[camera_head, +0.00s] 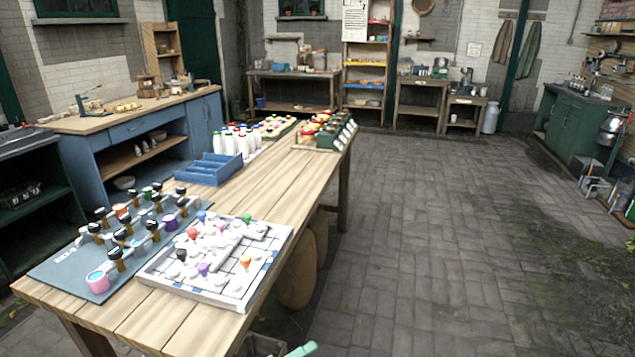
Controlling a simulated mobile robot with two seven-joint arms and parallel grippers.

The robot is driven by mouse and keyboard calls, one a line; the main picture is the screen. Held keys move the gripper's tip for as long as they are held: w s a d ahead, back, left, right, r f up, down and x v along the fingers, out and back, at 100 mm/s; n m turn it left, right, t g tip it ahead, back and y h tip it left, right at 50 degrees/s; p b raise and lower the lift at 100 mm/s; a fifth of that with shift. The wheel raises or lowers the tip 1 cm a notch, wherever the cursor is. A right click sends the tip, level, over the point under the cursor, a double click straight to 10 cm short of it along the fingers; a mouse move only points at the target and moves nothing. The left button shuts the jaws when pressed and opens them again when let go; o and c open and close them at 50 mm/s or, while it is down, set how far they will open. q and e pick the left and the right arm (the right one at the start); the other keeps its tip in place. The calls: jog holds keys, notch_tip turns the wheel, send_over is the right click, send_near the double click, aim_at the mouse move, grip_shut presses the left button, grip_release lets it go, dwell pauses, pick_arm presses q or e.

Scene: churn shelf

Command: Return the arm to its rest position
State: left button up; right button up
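Neither of my arms nor grippers shows in the head view. A long wooden table (172,297) runs from the lower left toward the middle of the room. On its near end lie a dark grey board (62,271) with several black-topped pieces and small coloured cups, and a white board (212,290) with several coloured pegs. An empty-looking blue divided tray (209,169) sits farther along, with several white bottles (229,143) behind it.
Coloured items in a rack (325,132) stand at the table's far end. A blue workbench (131,129) is at the left, a green cabinet (571,125) at the far right. The paved floor (430,220) right of the table is open. A pale green piece (301,350) shows at the bottom edge.

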pick_arm(q)
jog(key=s+a+f+n+y, duration=0.4)
jog(key=s+a+f+n, duration=0.1)
jog(key=s+n, duration=0.4)
jog(key=s+a+f+n+g+y, duration=0.1)
jog(key=s+a+f+n+y, duration=0.4)
jog(key=s+n, duration=0.4)
jog(key=s+a+f+n+g+y, duration=0.1)
jog(key=s+a+f+n+y, duration=0.3)
jog(key=s+n, duration=0.5)
jog(key=s+a+f, duration=0.2)
jog(key=a, duration=0.1)
jog(key=shift+s+a+f, duration=0.2)
jog(key=shift+a+f, duration=0.05)
jog(key=shift+a, duration=0.15)
jog(key=shift+c, duration=0.4)
